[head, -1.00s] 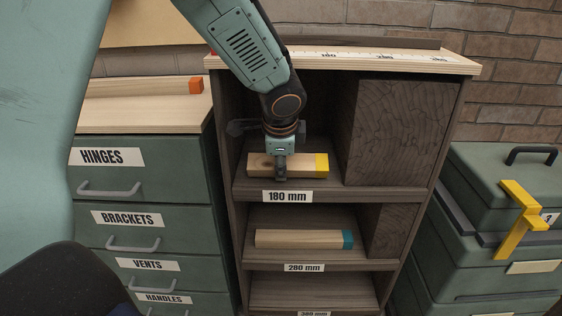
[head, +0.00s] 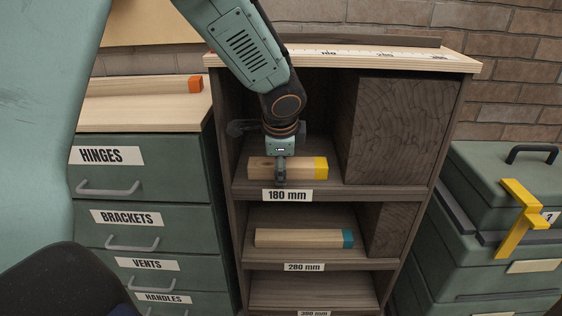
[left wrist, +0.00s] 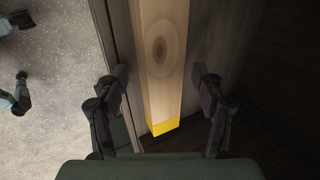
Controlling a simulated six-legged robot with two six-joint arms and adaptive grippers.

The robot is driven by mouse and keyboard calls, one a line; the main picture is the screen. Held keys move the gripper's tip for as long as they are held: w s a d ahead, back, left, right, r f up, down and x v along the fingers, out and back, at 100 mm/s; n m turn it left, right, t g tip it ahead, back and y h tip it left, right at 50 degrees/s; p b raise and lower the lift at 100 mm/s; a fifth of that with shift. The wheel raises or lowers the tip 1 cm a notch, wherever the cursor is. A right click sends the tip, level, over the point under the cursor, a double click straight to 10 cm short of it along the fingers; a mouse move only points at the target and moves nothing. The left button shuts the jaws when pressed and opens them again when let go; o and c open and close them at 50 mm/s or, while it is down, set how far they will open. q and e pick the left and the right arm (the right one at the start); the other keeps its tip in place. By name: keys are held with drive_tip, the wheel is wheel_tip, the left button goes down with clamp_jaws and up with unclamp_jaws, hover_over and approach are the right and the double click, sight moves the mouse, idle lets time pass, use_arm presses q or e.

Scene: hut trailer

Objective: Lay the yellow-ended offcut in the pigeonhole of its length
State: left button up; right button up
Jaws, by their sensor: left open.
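The yellow-ended offcut (head: 304,168) is a pale wooden bar with its yellow end to the right. It lies across the floor of the top pigeonhole, labelled 180 mm (head: 287,196). My left gripper (head: 281,178) reaches down into that pigeonhole at the offcut's middle. In the left wrist view, its open fingers (left wrist: 160,78) stand on either side of the offcut (left wrist: 160,60), with gaps visible between fingers and wood. The yellow end (left wrist: 163,127) shows below them. My right gripper is not in view.
A teal-ended offcut (head: 300,238) lies in the 280 mm pigeonhole. Another pigeonhole (head: 310,291) below looks empty. An orange-ended bar (head: 150,87) lies on the drawer cabinet (head: 145,118) at left. Dark wood blocks (head: 395,130) narrow the upper pigeonholes on the right. Green cases (head: 500,200) stand at right.

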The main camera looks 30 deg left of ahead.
sight(322, 168)
use_arm(q)
drive_tip(key=v, duration=1.2)
drive_tip(key=w+d+n+t+h, duration=0.2)
drive_tip(key=w+d+t, duration=0.1)
drive_tip(key=d, duration=0.1)
drive_tip(key=s+d+f+n+h+p, duration=0.15)
drive_tip(key=f+n, duration=0.25)
drive_tip(key=f, duration=0.4)
drive_tip(key=s+d+f+n+p, duration=0.2)
drive_tip(key=s+d+f+n, duration=0.1)
drive_tip(key=f, duration=0.4)
drive_tip(key=s+f+n+g+p, duration=0.1)
drive_tip(key=s+f+g+p, duration=0.1)
drive_tip(key=s+f, duration=0.3)
drive_tip(key=s+a+f+n+g+p, duration=0.1)
drive_tip(key=s+f, duration=0.4)
drive_tip(key=s, duration=0.9)
drive_tip(key=s+f+n+g+p, duration=0.1)
drive_tip(key=s+f+g, duration=0.3)
drive_tip(key=s, duration=0.6)
drive_tip(key=shift+a+f+y+p, duration=0.2)
drive_tip(key=shift+f+y+p, duration=0.3)
drive_tip(key=shift+p, duration=0.4)
drive_tip(key=shift+s, duration=0.1)
